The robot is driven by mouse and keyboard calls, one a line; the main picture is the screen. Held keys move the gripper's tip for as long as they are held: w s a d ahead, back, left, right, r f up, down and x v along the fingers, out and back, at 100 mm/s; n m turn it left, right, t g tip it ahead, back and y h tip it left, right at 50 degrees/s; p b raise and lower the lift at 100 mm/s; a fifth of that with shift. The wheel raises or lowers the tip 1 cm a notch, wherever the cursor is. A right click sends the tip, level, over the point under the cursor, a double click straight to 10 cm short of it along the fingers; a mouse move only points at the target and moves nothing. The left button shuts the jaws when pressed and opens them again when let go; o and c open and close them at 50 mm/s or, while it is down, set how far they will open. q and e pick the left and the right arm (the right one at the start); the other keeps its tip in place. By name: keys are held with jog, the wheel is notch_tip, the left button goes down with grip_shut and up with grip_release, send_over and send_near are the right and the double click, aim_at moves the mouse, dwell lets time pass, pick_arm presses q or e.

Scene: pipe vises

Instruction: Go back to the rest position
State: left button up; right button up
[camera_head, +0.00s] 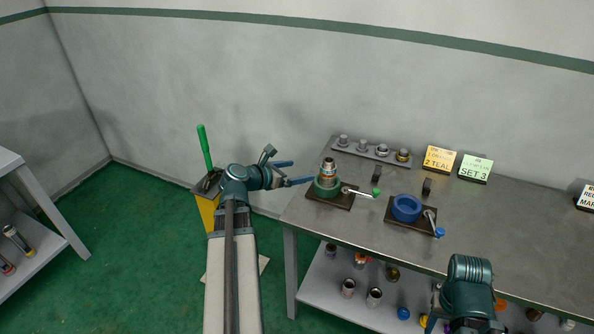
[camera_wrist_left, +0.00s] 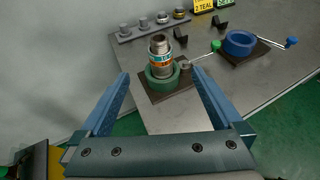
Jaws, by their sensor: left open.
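My left gripper (camera_head: 292,173) is open and empty just off the left end of the table, beside the green vise (camera_head: 326,187). In the left wrist view its two blue fingers (camera_wrist_left: 160,88) are spread wide, with the green vise (camera_wrist_left: 162,80) beyond them. A metal pipe piece (camera_head: 328,167) with an orange and teal band stands upright in the green vise. It also shows in the left wrist view (camera_wrist_left: 160,52). My right arm (camera_head: 468,290) shows at the bottom right; its gripper is not clearly visible.
A blue vise (camera_head: 406,208) on the table (camera_head: 480,230) looks empty. A rack (camera_head: 372,152) with several fittings and signs (camera_head: 438,158) stand at the back. A yellow stand (camera_head: 207,212) with a green-handled lever (camera_head: 204,146) is left of my gripper. A shelf (camera_head: 30,205) stands far left.

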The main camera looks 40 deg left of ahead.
dwell(0.4)
pick_arm(q)
jog(key=d+f+m+g+h+p, duration=0.1)
jog(key=d+f+m+g, duration=0.3)
jog(key=d+m, duration=0.7)
jog(key=d+f+m+g+h+p, duration=0.15)
jog(key=d+f+m+g, duration=0.35)
jog(key=d, duration=0.9)
jog(key=s+d+m+g+y, duration=0.2)
jog(key=s+d+m, duration=0.4)
jog(key=m, duration=0.5)
jog(key=s+d+m+g+y+p, duration=0.1)
jog(key=s+d+m+g+y, duration=0.1)
jog(key=s+d+m+y, duration=0.2)
jog(key=s+d+f+m, duration=0.1)
jog(key=s+d+m, duration=0.1)
jog(key=d+m, duration=0.2)
jog(key=shift+s+d+m+g, duration=0.3)
jog(key=shift+s+d+m, duration=0.1)
jog(key=shift+m, duration=1)
